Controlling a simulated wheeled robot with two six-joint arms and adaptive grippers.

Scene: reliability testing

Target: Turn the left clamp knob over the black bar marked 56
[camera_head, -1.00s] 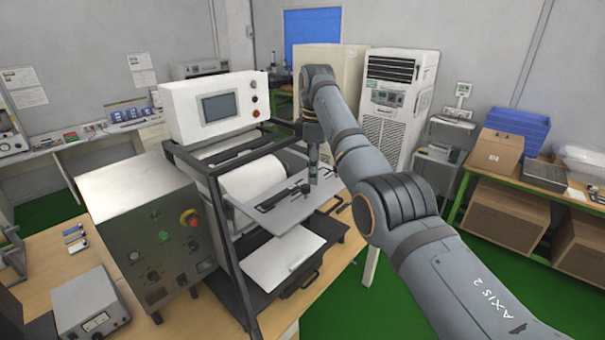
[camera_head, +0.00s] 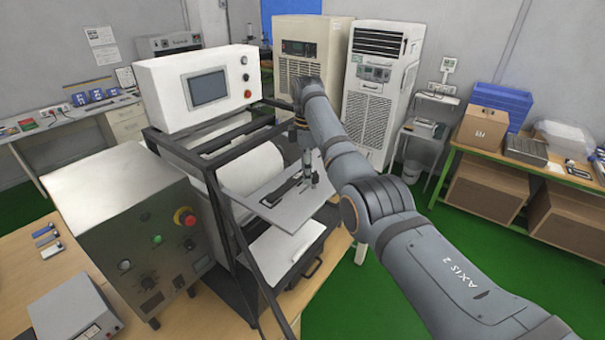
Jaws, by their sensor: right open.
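The machine's grey plate (camera_head: 287,215) lies in front of the white roller (camera_head: 250,172), inside a black frame. A black bar (camera_head: 284,190) lies along the plate. Small dark clamp parts sit at its left end (camera_head: 267,202), but the left knob's shape and the number 56 are too small to make out. My right gripper (camera_head: 310,184) points down over the right end of the bar, to the right of that left end. It is open, and whether it touches anything there cannot be told. My left gripper is not in view.
A control box with a red emergency button (camera_head: 185,217) stands left of the frame. A white panel with a screen (camera_head: 208,87) stands above the roller. A white pad (camera_head: 282,250) lies below the plate. My right arm covers the area right of the machine.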

